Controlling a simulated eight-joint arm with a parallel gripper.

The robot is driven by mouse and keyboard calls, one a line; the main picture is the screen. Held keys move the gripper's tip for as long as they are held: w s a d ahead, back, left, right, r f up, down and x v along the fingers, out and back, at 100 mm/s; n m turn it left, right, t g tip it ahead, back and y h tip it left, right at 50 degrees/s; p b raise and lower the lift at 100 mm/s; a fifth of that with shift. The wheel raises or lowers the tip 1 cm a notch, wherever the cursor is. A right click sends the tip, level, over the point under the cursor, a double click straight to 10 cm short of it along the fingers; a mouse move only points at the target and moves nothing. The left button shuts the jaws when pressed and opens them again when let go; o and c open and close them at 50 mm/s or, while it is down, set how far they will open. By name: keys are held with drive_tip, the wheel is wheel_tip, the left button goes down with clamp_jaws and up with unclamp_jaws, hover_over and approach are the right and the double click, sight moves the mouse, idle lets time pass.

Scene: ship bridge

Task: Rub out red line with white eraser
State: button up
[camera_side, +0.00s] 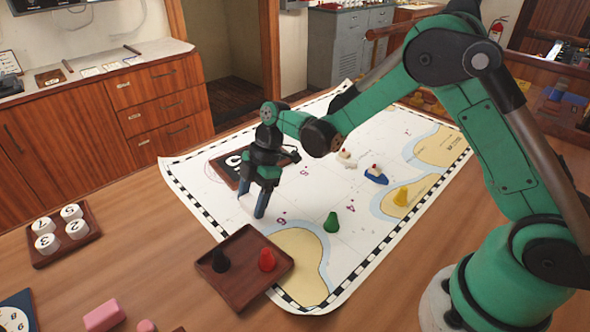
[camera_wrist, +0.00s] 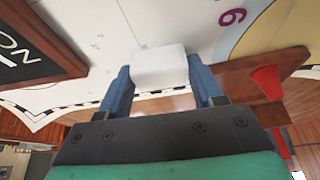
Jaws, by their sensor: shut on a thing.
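A white eraser (camera_wrist: 160,66) is between the two blue fingers of my gripper (camera_wrist: 162,88) in the wrist view, and the gripper is shut on it. In the side view my gripper (camera_side: 256,205) points down at the left part of the white chart (camera_side: 218,203), and the eraser is mostly hidden there. I cannot tell whether the eraser touches the chart. A thin dark line runs from the eraser toward the top in the wrist view, but its colour is unclear. I cannot make out a red line with certainty.
A dark sign board (camera_side: 230,169) lies just behind my gripper. A brown tray (camera_side: 238,285) with a black and a red piece (camera_side: 267,260) is in front. Green (camera_side: 331,223), yellow (camera_side: 401,196) and blue (camera_side: 376,176) pieces stand on the chart to the right.

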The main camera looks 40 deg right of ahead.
drive_tip(key=shift+r, duration=0.1)
drive_tip(key=shift+r, duration=2.9)
